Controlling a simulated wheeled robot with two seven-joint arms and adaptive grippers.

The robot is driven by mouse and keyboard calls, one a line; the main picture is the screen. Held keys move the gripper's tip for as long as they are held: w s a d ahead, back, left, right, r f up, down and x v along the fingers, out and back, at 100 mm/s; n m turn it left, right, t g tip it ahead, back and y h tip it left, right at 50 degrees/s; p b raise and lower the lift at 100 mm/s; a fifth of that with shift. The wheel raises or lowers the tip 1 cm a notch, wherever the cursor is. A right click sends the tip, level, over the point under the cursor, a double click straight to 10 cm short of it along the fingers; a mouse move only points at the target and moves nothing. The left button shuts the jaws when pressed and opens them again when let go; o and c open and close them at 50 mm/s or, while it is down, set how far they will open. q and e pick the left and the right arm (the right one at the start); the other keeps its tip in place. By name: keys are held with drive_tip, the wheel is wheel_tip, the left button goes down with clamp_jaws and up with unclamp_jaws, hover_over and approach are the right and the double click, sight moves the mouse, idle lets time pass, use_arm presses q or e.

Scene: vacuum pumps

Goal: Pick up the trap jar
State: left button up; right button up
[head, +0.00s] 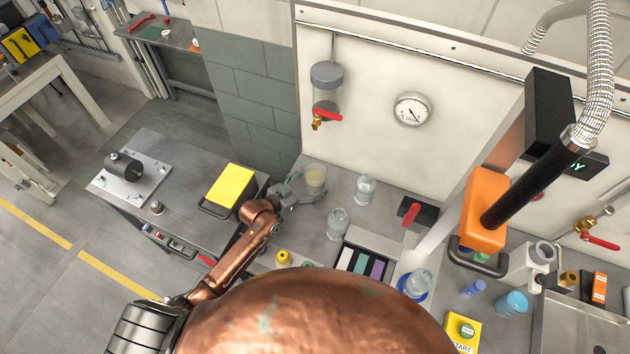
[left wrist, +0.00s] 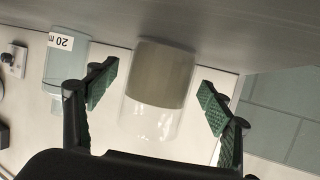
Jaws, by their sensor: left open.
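A clear glass jar with beige contents (head: 316,176), the likely trap jar, stands upright on the grey bench below the wall panel. My left gripper (head: 306,190) is open on the near left side of this jar. In the left wrist view the jar (left wrist: 158,90) appears upside down between the open green-padded fingers (left wrist: 160,95), with a gap on each side. It does not look gripped. My right gripper is not in view.
Clear bottles (head: 366,188) and (head: 338,223) stand right of the jar; a 20-marked one (left wrist: 67,55) shows in the left wrist view. A yellow-topped box (head: 230,185) is left.

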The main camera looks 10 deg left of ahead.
use_arm(q)
drive_tip(key=shift+x, duration=1.05)
drive_tip(key=shift+s, duration=0.1)
drive_tip(key=c, duration=1.4)
drive_tip(key=shift+r, duration=0.1)
drive_tip(key=shift+c, duration=0.9)
